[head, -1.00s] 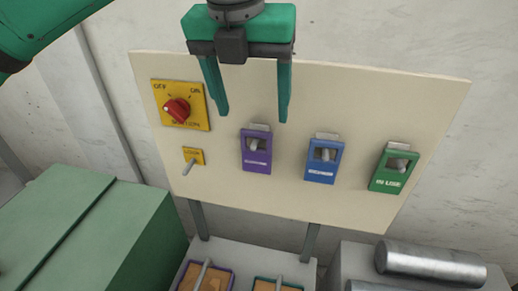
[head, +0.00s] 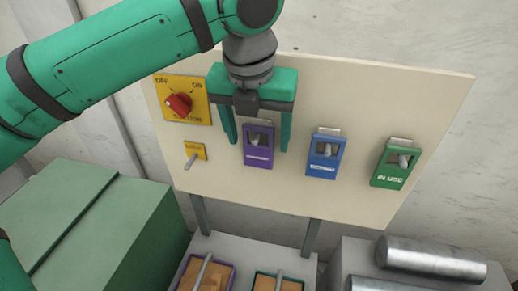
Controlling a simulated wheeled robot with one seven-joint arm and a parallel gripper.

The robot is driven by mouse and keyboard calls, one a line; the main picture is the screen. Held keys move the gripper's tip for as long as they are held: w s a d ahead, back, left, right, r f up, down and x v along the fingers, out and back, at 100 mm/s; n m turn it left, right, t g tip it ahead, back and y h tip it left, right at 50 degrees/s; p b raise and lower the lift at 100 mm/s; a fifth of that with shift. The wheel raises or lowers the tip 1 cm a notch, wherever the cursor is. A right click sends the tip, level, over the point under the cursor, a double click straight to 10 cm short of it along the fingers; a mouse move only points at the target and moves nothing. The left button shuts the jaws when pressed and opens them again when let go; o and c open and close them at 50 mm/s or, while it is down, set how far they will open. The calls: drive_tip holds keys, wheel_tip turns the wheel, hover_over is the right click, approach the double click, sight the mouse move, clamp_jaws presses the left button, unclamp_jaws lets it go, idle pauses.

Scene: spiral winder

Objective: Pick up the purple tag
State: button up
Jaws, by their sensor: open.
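The purple tag (head: 259,152) hangs on a peg on the cream panel, left of the blue tag (head: 324,155) and the green tag (head: 394,170). My gripper (head: 259,146) is open in front of the panel, with one finger to the left and one to the right of the purple tag in the picture. The fingertips reach about the tag's middle height. I cannot tell how far the fingers stand off the panel. Nothing is between the fingers except the tag in view.
The cream panel (head: 350,90) also carries a red rotary switch (head: 178,104) on a yellow plate and a small lever (head: 191,160). Below stand a green box (head: 90,215), two trays with rods, and metal rolls (head: 430,258) at the right. The panel below the tags is clear.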

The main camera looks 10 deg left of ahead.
drive_tip(key=shift+w+f, duration=0.2)
drive_tip(key=shift+f, duration=0.25)
drive_tip(key=c, duration=1.1)
drive_tip(key=shift+c, duration=0.2)
drive_tip(key=shift+r, duration=0.15)
drive_tip(key=shift+r, duration=0.55)
drive_tip(key=shift+s+r, duration=0.1)
drive_tip(key=shift+s, duration=0.2)
drive_tip(key=s, duration=1.7)
drive_tip(key=shift+s, duration=0.2)
